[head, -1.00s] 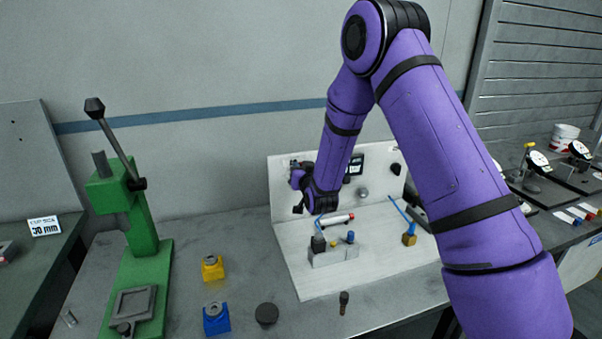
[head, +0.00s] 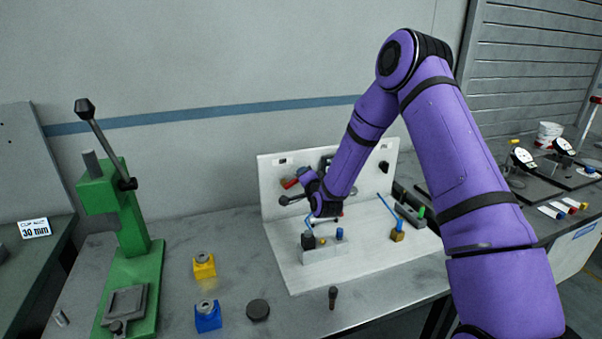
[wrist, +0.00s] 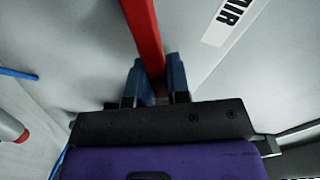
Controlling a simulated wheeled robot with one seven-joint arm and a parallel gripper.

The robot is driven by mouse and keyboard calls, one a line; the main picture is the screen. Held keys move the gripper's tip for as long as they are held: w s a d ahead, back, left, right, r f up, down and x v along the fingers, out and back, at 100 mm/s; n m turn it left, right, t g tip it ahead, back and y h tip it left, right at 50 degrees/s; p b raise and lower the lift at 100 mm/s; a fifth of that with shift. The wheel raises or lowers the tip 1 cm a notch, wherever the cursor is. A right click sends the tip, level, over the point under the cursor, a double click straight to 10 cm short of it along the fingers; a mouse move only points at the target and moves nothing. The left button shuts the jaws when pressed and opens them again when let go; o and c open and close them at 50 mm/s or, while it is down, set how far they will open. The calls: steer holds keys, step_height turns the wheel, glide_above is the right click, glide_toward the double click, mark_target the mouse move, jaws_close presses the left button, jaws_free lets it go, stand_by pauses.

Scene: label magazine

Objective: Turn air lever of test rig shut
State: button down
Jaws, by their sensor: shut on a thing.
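The test rig is a white panel with an upright back and a flat base (head: 355,273), standing on the bench in the head view. The red air lever (wrist: 143,30) runs down from the top of the wrist view to between my fingertips. A white label reading "AIR" (wrist: 229,18) is beside it on the panel. A red piece that looks like the lever (head: 290,183) shows at the back panel's left in the head view. My gripper (wrist: 157,86) is shut on the lever, a blue fingertip on each side. My arm hides part of the back panel.
A block with black and blue knobs (head: 328,255) and a brass-coloured fitting (head: 397,235) stand on the rig's base. A green press (head: 128,230) stands left. A yellow block (head: 204,266), a blue block (head: 208,317) and a black puck (head: 258,310) are in front.

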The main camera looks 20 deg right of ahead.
steer(key=shift+d+f+m, duration=0.2)
steer(key=shift+f+m, duration=0.6)
steer(key=shift+m, duration=0.55)
steer(key=shift+d+f+m, duration=0.15)
steer(key=shift+f+m, duration=0.65)
steer(key=shift+m, duration=0.55)
steer(key=shift+f, duration=0.1)
steer(key=c, duration=1.1)
jaws_free()
steer(key=s, duration=1.1)
steer(key=shift+w, duration=0.1)
